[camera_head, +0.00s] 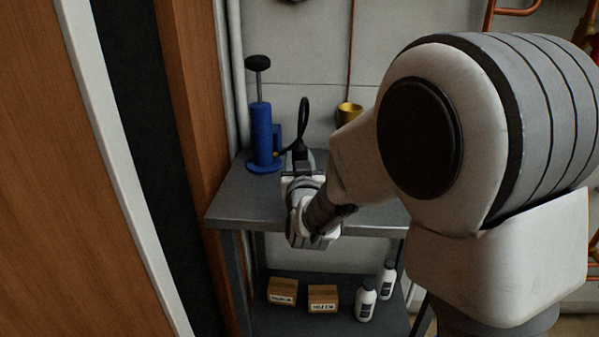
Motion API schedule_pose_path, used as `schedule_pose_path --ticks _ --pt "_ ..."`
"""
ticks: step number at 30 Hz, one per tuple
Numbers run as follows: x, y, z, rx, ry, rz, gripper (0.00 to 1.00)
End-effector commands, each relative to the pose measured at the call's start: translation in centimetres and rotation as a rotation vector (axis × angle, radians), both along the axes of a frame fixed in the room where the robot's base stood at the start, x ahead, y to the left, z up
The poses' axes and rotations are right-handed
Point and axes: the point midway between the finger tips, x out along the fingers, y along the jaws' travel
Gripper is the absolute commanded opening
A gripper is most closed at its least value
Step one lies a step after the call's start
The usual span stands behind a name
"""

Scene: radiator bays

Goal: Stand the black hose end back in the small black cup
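The black hose end (300,154) shows upright just beyond my gripper, above the grey bench top. Its black hose (306,113) arches up from it and curves back toward a blue hand pump (262,136) with a black knob handle. My gripper (300,175) is over the bench top, right of the pump's foot, and overlaps the lower part of the hose end. Its fingers are small and partly hidden by its own body, so I cannot tell whether they grip the hose end. The small black cup cannot be made out; the gripper covers the area below the hose end.
The grey bench (240,202) has a yellow cup-like container (349,112) at its back. The lower shelf holds two cardboard boxes (322,298) and two white bottles (366,300). A wooden panel (45,170) stands at left. My arm hides the bench's right side.

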Motion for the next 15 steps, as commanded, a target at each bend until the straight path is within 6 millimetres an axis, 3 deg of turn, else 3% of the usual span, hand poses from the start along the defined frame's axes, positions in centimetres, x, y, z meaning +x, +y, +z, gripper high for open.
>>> schedule_pose_path --ticks 1,4,15 --pt "0.0 0.0 -1.4 -0.002 0.003 0.000 0.00" --pt "0.0 0.0 -2.6 -0.001 0.002 0.000 0.00" --pt "0.0 -0.1 -2.9 0.000 -0.001 0.000 0.00"
